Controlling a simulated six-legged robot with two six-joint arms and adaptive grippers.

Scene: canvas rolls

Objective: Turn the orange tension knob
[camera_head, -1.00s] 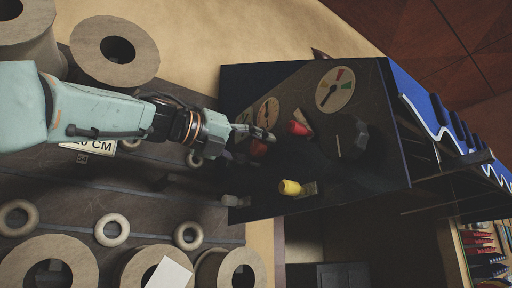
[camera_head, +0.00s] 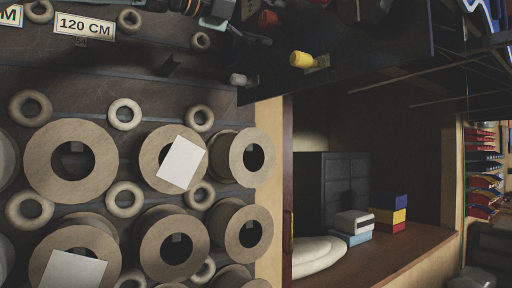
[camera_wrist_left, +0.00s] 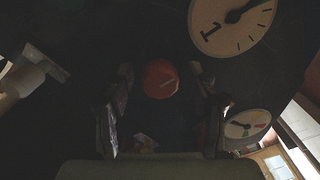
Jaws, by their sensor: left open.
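The orange tension knob (camera_wrist_left: 160,79) is a round orange-red cap with a light line across it, near the middle of the left wrist view. In the head view the knob (camera_head: 268,18) is small near the top edge, on the dark panel. My left gripper (camera_wrist_left: 162,108) is open, with one finger to each side of the knob in the wrist view. Contact cannot be made out. In the head view only part of the left gripper (camera_head: 252,25) shows at the top, close to the knob. My right gripper is in neither view.
A yellow-tipped lever (camera_head: 302,60) sticks out of the panel near the knob. Several canvas rolls (camera_head: 42,160) fill the left. A wooden shelf (camera_head: 400,255) with small boxes is below the panel.

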